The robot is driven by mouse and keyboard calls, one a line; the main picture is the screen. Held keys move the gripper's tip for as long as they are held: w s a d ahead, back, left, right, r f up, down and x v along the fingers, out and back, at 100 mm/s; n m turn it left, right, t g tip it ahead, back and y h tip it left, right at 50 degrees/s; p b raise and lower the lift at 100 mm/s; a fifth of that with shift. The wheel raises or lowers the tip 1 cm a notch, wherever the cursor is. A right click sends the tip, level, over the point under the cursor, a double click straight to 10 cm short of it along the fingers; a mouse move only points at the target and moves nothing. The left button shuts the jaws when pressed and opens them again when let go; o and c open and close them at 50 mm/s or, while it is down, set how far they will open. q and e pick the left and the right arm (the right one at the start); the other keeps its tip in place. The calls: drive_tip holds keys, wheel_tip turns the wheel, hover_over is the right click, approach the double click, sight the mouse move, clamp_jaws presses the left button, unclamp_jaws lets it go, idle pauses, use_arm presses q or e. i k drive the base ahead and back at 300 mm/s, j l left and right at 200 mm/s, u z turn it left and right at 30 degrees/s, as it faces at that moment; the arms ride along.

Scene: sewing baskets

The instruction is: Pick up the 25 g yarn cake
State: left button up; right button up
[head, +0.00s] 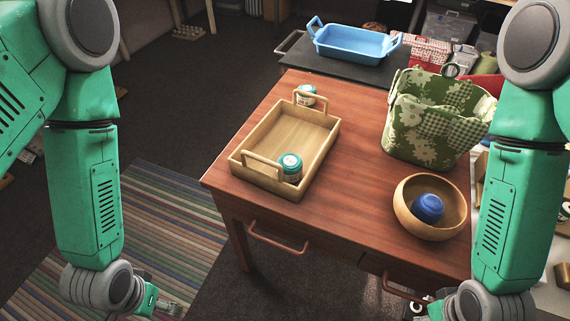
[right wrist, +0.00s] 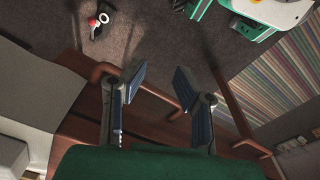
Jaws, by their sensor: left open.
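Three small round yarn cakes show in the head view. A teal and white one (head: 291,164) is in the near right corner of the wooden tray (head: 215,158). Another teal and white one (head: 306,90) is at the tray's far end, partly behind its handle; it seems to stand outside. A blue one (head: 428,207) lies in the round wooden bowl (head: 462,215). I cannot read a weight on any of them. My left gripper (head: 168,307) is open and empty, low left of the table. My right gripper (right wrist: 158,84) is open and empty, low by the table front.
The wooden table (head: 350,185) has drawer handles along its front. A green flowered fabric basket (head: 425,120) stands at its back right. A blue tray (head: 350,43) sits on a dark surface behind. Free tabletop lies between tray and bowl. A striped rug (head: 150,215) covers the left floor.

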sight(292, 163)
drive_tip(key=z, duration=0.6)
drive_tip(key=k+j+z, duration=0.15)
drive_tip(key=j+z, duration=0.2)
drive_tip(key=k+j+z, duration=0.15)
drive_tip(key=j+z, duration=0.25)
drive_tip(key=k+j+z, duration=0.35)
drive_tip(key=i+j, duration=0.1)
drive_tip(key=i, duration=0.35)
